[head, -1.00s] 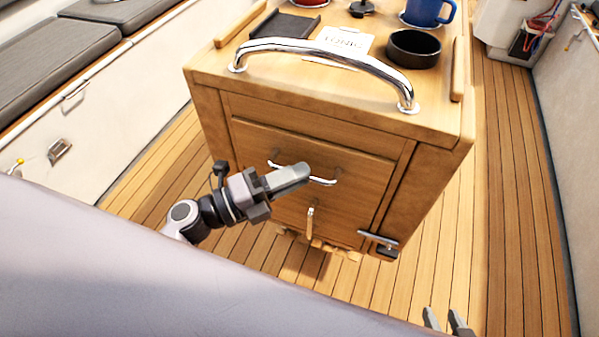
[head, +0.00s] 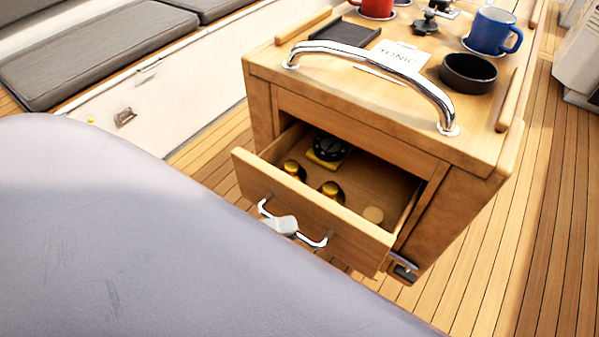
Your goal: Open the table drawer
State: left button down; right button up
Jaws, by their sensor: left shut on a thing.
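The table drawer (head: 305,208) is pulled well out of the wooden table (head: 425,115), and its inside shows. Its curved metal handle (head: 315,242) is on the drawer front. My left gripper (head: 283,224) is shut on the handle's middle. Only its fingertips show; the rest is hidden behind a large grey-lilac part of my own body. In the drawer lie a black round thing on a yellow base (head: 328,150), two yellow-topped dark items (head: 331,190) and a small round tan piece (head: 373,215). My right gripper is out of view.
A chrome rail (head: 375,62) arches over the tabletop's near edge. On top stand a blue mug (head: 490,32), a red mug (head: 376,8), a black bowl (head: 468,70) and a dark tray (head: 346,33). A latch (head: 403,268) sits low right. Plank floor on the right is clear.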

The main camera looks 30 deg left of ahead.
pick_arm(q)
jog(key=s+p, duration=0.1)
jog(key=s, duration=0.9)
jog(key=shift+s+a, duration=0.2)
jog(key=shift+s, duration=0.1)
jog(key=c, duration=1.2)
grip_release()
jog(key=shift+o, duration=0.2)
jog(key=r+v, duration=0.1)
jog(key=v, duration=0.6)
jog(key=shift+f+b, duration=0.3)
jog(key=shift+f, duration=0.25)
